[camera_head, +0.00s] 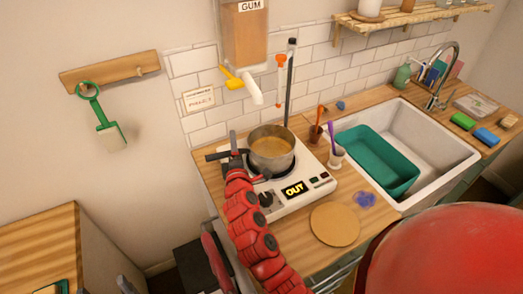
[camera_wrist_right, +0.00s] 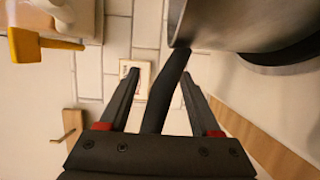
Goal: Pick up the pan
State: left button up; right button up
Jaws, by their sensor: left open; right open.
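The pan (camera_head: 288,160), a steel pot with orange-brown contents, sits on the white hot plate (camera_head: 300,202). Its black handle (camera_head: 217,155) points left. In the right wrist view the pan's wall (camera_wrist_right: 235,22) is at the top right. There the handle (camera_wrist_right: 160,100) runs between the fingers of my right gripper (camera_wrist_right: 158,95), which is open and has a gap on its left side. In the head view the right gripper (camera_head: 235,152) is at the handle, left of the pan. My left gripper (camera_head: 126,285) is open at the bottom edge, far from the pan and mostly cut off.
A cup (camera_head: 337,157) with a purple tool and a brown pot (camera_head: 315,134) stand right of the pan. A round wooden board (camera_head: 335,225) lies in front. A yellow-tapped dispenser (camera_head: 245,35) hangs above. The sink (camera_head: 437,150) with a green tub (camera_head: 375,160) is at right.

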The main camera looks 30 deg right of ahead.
grip_shut()
jog(key=shift+r, duration=0.15)
dwell(1.2)
